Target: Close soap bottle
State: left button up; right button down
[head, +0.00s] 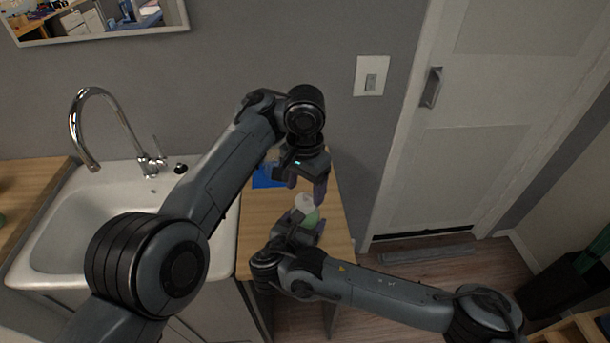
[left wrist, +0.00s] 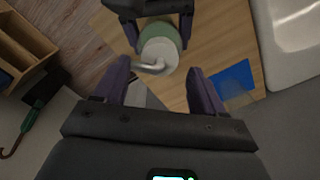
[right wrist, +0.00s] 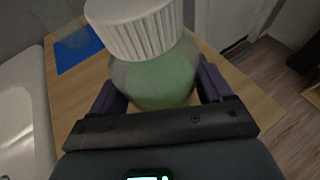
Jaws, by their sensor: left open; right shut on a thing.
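The soap bottle (head: 310,217) is translucent green with a white cap (head: 304,203); it stands upright over the wooden counter. In the right wrist view the ribbed white cap (right wrist: 135,32) sits on top of the green body (right wrist: 155,78). How tightly it sits I cannot tell. My right gripper (right wrist: 158,88) is shut on the bottle's body. My left gripper (head: 306,187) is open, pointing down just above the cap. In the left wrist view the cap (left wrist: 160,54), with a pale spout-like part, lies between and beyond the open fingers, apparently untouched.
A blue sheet (left wrist: 232,79) lies on the wooden counter (head: 258,215) near the bottle. A white sink (head: 110,195) with a chrome tap (head: 120,130) is to the left. A closed door (head: 460,130) stands on the right. My two arms are close together above the counter.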

aim_at(305, 200)
pick_arm(q)
jog(key=shift+f, duration=2)
jog(key=c, duration=1.1)
jog(key=o, duration=1.3)
jog(key=shift+c, duration=0.2)
notch_tip(305, 200, up, 12)
pick_arm(e)
grip_release()
